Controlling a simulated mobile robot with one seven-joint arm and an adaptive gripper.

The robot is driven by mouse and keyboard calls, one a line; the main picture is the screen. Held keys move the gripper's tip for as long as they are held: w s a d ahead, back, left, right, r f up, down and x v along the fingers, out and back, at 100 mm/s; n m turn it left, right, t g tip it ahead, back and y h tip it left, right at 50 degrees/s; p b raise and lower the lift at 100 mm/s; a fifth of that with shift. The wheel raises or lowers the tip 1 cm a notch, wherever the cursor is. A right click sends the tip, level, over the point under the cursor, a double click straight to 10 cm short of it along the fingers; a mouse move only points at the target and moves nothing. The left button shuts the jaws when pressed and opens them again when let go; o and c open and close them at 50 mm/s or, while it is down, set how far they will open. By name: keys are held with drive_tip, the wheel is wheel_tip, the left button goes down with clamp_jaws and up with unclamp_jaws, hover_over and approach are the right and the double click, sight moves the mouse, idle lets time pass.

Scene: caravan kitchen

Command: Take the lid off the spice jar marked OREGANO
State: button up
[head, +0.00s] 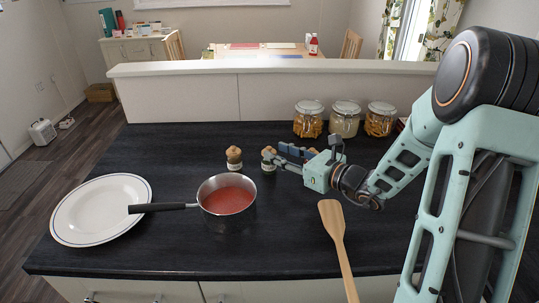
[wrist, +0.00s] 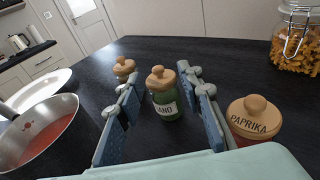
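In the wrist view a green spice jar (wrist: 166,106) with a knobbed wooden lid (wrist: 161,78) stands in the middle; its label shows only the letters "AND". My gripper (wrist: 164,88) is open, one blue-padded finger on each side of this jar's view, with nothing held. Another wooden-lidded jar (wrist: 124,68) stands farther back at left, partly behind the left finger; no marking on it is readable. A jar marked PAPRIKA (wrist: 254,118) stands at right, lid on. I can read OREGANO on none. In the head view my gripper (head: 283,157) is beside a jar (head: 268,160); another jar (head: 234,158) is farther left.
A pot (head: 227,215) of red sauce and a white plate (head: 98,209) are on the left of the dark counter (head: 150,143). A wooden spatula (head: 335,235) lies in front of my arm.

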drive_tip(key=x, duration=0.9)
drive_tip(key=shift+w+a, duration=0.15)
drive_tip(key=shift+a, duration=0.1)
drive_tip(key=c, duration=0.6)
drive_tip(key=shift+c, duration=0.5)
